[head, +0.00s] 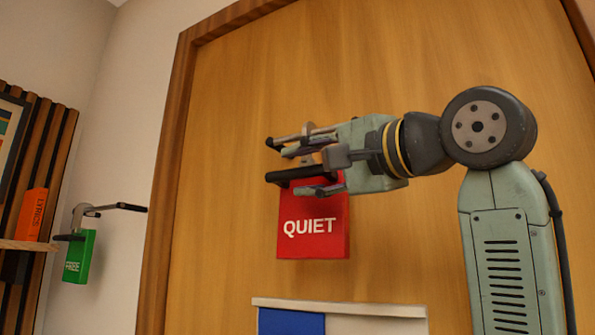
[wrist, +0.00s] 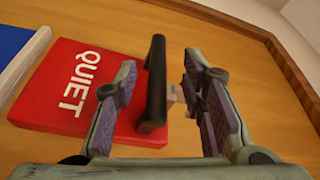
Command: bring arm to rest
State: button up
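My gripper (head: 296,168) is raised in front of a wooden door, at a black-handled hook (wrist: 157,82) fixed there. In the wrist view, my gripper (wrist: 160,62) has its two fingers spread apart, with the black bar of the hook between them in the picture. Neither finger visibly presses on the bar. A red sign reading QUIET (head: 313,226) hangs at the hook, just below my gripper. In the wrist view the sign (wrist: 75,85) lies to the left, partly behind the left finger. How the sign hangs is hidden.
A green sign (head: 78,257) hangs from another hook (head: 120,207) on the left wall. An orange book (head: 31,214) stands on a shelf (head: 25,245) by a slatted panel. A white and blue board (head: 370,318) is below the red sign. The door (head: 235,120) is otherwise bare.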

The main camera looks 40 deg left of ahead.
jog(key=s+d, duration=0.1)
jog(key=d, duration=0.8)
jog(key=shift+d+f, duration=0.25)
jog(key=shift+f, duration=0.15)
